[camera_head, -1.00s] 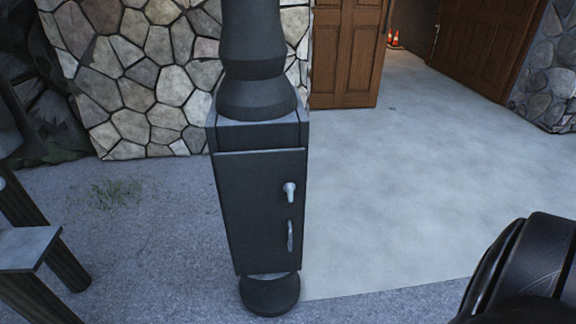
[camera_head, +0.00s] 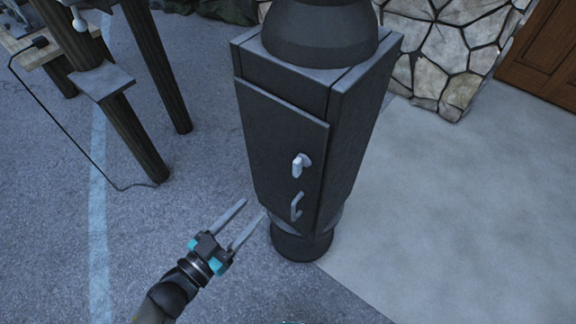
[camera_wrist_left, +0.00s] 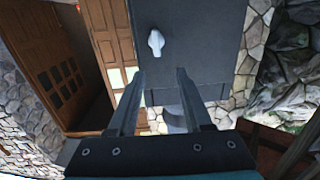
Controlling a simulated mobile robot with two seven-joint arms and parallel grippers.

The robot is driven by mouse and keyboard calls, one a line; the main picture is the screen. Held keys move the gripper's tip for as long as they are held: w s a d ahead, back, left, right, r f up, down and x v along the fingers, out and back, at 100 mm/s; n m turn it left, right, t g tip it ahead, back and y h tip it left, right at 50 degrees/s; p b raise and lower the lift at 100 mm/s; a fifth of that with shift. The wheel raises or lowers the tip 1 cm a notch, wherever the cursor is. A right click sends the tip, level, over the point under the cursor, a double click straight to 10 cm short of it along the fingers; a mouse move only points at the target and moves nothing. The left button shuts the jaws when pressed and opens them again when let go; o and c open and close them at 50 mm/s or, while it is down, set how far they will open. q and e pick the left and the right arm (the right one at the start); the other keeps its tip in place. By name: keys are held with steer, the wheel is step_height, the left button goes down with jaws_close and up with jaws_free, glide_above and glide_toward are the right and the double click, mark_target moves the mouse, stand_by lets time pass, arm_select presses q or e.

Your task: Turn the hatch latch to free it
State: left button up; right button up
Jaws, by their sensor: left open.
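The hatch (camera_head: 275,150) is a dark door on the front of a dark metal cabinet on a post. Its latch (camera_head: 301,164) is a small light-grey knob near the right edge of the door, and it also shows in the left wrist view (camera_wrist_left: 156,42). Below it is a light-grey curved handle (camera_head: 296,206). My left gripper (camera_head: 246,218) is open and empty, with its two fingers apart, to the lower left of the handle. In the left wrist view its fingers (camera_wrist_left: 159,80) point toward the door, with the latch beyond the tips. My right gripper is out of view.
A wooden-legged stand (camera_head: 118,85) with a cable (camera_head: 62,130) hanging to the ground is at the upper left. A stone wall (camera_head: 450,55) and a wooden door (camera_head: 545,55) are behind right. The pale floor right of the cabinet is clear.

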mark_target(294, 165)
arm_select(q)
steer(key=shift+h, duration=0.3)
steer(key=x, duration=0.5)
steer(key=b+x, duration=0.1)
steer(key=x, duration=0.4)
steer(key=r+x, duration=0.1)
steer(key=x, duration=0.4)
steer(key=shift+d+r, duration=0.1)
steer(key=shift+d, duration=0.15)
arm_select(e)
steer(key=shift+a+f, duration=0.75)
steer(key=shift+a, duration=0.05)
arm_select(q)
steer(key=shift+c, duration=0.2)
jaws_close()
